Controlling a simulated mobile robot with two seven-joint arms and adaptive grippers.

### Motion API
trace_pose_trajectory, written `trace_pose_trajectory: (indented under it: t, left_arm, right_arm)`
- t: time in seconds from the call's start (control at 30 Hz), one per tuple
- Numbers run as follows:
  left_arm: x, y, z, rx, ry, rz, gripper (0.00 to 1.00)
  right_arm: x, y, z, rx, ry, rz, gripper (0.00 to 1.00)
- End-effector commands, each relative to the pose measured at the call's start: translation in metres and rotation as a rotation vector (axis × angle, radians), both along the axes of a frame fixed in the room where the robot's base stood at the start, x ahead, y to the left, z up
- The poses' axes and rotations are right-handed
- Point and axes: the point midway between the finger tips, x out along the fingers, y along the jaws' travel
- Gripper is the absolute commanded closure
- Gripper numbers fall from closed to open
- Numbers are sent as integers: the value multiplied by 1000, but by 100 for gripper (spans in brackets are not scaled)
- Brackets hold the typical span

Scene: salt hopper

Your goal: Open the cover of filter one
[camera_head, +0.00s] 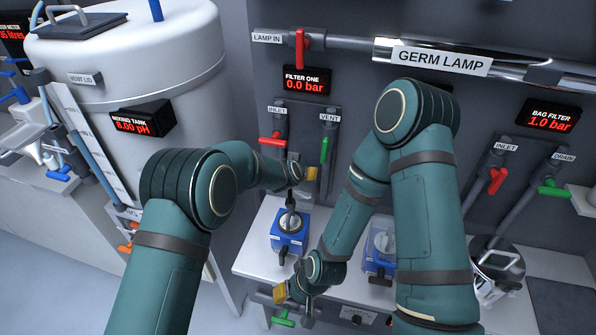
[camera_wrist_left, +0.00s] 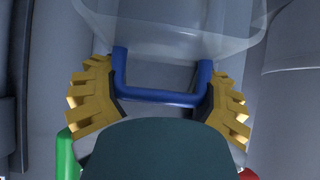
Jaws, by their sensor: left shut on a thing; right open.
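The filter one display (camera_head: 305,86) reads 0.0 bar in the head view. Below it are a red inlet handle (camera_head: 272,140) and a green vent handle (camera_head: 324,150). In the left wrist view, a blue U-shaped handle (camera_wrist_left: 160,97) is attached to a clear, see-through cover (camera_wrist_left: 170,25). My left gripper (camera_head: 296,168) is in front of filter one, its yellow fingers shut on the blue handle from both sides. My arm hides most of the filter body in the head view. My right gripper (camera_head: 293,303) is open and empty, low near the bench's front edge.
Below my left gripper, a blue device (camera_head: 290,232) stands on the white bench (camera_head: 252,252); another blue device (camera_head: 380,256) is partly behind my right arm. The mixing tank (camera_head: 130,50) stands at left. Bag filter valves (camera_head: 497,181) are at right.

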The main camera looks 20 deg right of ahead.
Motion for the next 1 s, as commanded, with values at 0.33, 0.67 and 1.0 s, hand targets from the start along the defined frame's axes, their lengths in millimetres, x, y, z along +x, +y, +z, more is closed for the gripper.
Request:
trace_pose_trajectory:
  t: [0.33,0.67,1.0]
  left_arm:
    - [-5,3,-15,14,24,-2,14]
    - [-5,3,-12,12,20,-2,0]
    - [-4,2,-7,8,12,-1,0]
  right_arm:
    - [0,0,-1,0,0,0,54]
    - [0,0,-1,0,0,0,54]
    - [0,0,0,0,0,0,54]
